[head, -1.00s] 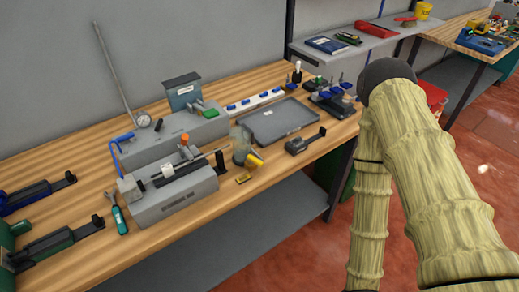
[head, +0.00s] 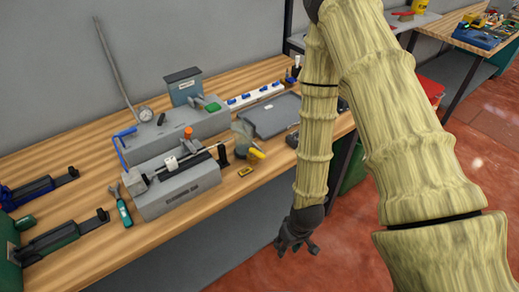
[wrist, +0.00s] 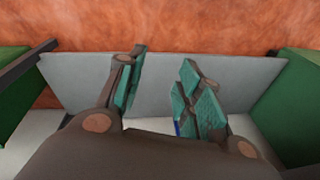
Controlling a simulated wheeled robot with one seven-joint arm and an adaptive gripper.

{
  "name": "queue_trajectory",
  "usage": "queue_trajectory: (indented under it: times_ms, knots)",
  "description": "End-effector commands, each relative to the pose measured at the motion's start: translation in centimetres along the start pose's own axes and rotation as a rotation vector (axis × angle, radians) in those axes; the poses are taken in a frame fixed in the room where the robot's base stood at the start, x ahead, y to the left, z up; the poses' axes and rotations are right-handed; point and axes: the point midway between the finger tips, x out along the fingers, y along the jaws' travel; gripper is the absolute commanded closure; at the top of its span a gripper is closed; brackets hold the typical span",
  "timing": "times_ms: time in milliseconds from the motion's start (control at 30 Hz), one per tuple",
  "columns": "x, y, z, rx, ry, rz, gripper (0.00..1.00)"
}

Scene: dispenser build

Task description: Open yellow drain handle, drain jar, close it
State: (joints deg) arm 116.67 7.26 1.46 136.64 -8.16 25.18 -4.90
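A hazy, see-through jar (head: 241,129) stands near the front edge of the workbench, right of the grey machine. A yellow drain handle (head: 257,153) sticks out from its lower right side. The level of anything inside the jar is too small to tell. My gripper (head: 297,247) hangs low in front of the bench, below the worktop and to the right of the jar, apart from everything. In the wrist view its teal-padded fingers (wrist: 163,88) are spread apart with nothing between them.
The wooden worktop (head: 95,258) carries a grey machine (head: 180,192) left of the jar and a dark tray (head: 270,115) behind it. A small yellow item (head: 245,171) lies in front of the jar. A grey lower shelf (wrist: 165,85) lies between green cabinets. Open red floor (head: 345,250) surrounds my gripper.

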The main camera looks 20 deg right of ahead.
Motion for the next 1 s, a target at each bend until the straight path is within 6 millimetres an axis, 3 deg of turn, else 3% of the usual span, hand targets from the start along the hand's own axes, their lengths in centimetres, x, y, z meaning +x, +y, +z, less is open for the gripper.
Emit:
queue_trajectory:
  times_ms: [33, 200, 367, 600, 800, 1000]
  knots:
    - [-1.4, -0.1, -2.0, -0.022, 0.021, -0.011, 0.64]
    - [-5.6, -0.6, -7.4, -0.107, 0.066, -0.038, 0.64]
    - [-10.2, -0.8, -11.9, -0.192, 0.109, -0.053, 0.64]
    - [-18.1, -1.0, -17.8, -0.327, 0.175, -0.051, 0.64]
    - [-24.5, -0.9, -21.1, -0.428, 0.220, -0.032, 0.64]
    - [-28.2, -0.8, -22.6, -0.486, 0.242, -0.014, 0.64]
